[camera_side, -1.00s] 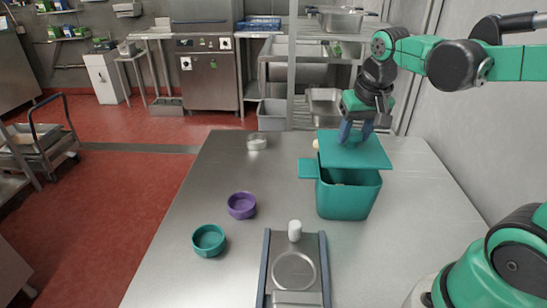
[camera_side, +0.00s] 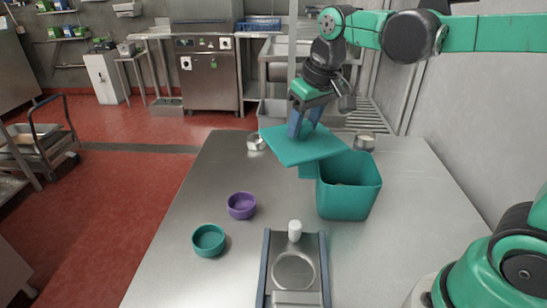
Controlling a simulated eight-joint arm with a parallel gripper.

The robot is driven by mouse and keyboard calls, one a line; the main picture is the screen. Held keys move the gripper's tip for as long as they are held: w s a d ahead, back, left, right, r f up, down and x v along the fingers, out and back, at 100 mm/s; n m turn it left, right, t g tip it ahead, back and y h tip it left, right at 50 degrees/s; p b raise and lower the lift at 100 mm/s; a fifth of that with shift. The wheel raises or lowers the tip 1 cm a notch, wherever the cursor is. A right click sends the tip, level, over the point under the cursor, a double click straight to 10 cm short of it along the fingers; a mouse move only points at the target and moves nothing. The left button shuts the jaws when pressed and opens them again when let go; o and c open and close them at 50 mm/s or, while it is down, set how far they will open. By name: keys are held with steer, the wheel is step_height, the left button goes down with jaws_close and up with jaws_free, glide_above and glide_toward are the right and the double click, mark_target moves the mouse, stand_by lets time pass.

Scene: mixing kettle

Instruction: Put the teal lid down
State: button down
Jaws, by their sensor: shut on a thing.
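The teal lid (camera_side: 290,147) is a flat square plate, held in the air to the upper left of the teal kettle. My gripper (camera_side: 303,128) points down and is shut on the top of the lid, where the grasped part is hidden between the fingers. The teal kettle (camera_side: 346,196) is an open square container standing on the steel table (camera_side: 200,170). The lid's right edge overlaps the kettle's left rim in this view, and I cannot tell the gap.
A purple bowl (camera_side: 241,206) and a teal bowl (camera_side: 208,240) stand at the left. A white cylinder (camera_side: 295,230) stands by the scale-like device (camera_side: 294,271) in front. Small metal containers (camera_side: 365,141) (camera_side: 256,141) stand at the back. The table's left-middle is clear.

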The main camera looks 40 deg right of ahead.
mark_target(277, 126)
steer(key=shift+w+a+r+n, duration=0.1)
steer(key=shift+w+a+n, duration=0.45)
steer(key=shift+a, duration=0.2)
steer(key=w+f+n, duration=0.1)
steer(key=w+f+n+y, duration=0.1)
steer(key=w+n, duration=0.1)
steer(key=w+d+f+n, duration=0.1)
steer(key=w, duration=0.1)
steer(key=shift+w+d+n+y, duration=0.1)
steer(key=shift+w+n+y, duration=0.1)
steer(key=shift+n+y, duration=0.1)
steer(key=w+d+f+n, duration=0.1)
steer(key=w+f+n, duration=0.1)
steer(key=w+d+f+n+g+y, duration=0.1)
steer(key=w+f+n, duration=0.1)
steer(key=f, duration=0.1)
steer(key=w+d+f+n, duration=0.1)
steer(key=w+f+n, duration=0.1)
steer(key=shift+d+f+n+g, duration=0.2)
steer(key=shift+f+n+g, duration=0.1)
steer(key=shift+n, duration=0.05)
steer(key=shift+y, duration=0.3)
steer(key=shift+f, duration=2.55)
steer(key=shift+c, duration=2)
jaws_free()
steer(key=shift+f, duration=0.15)
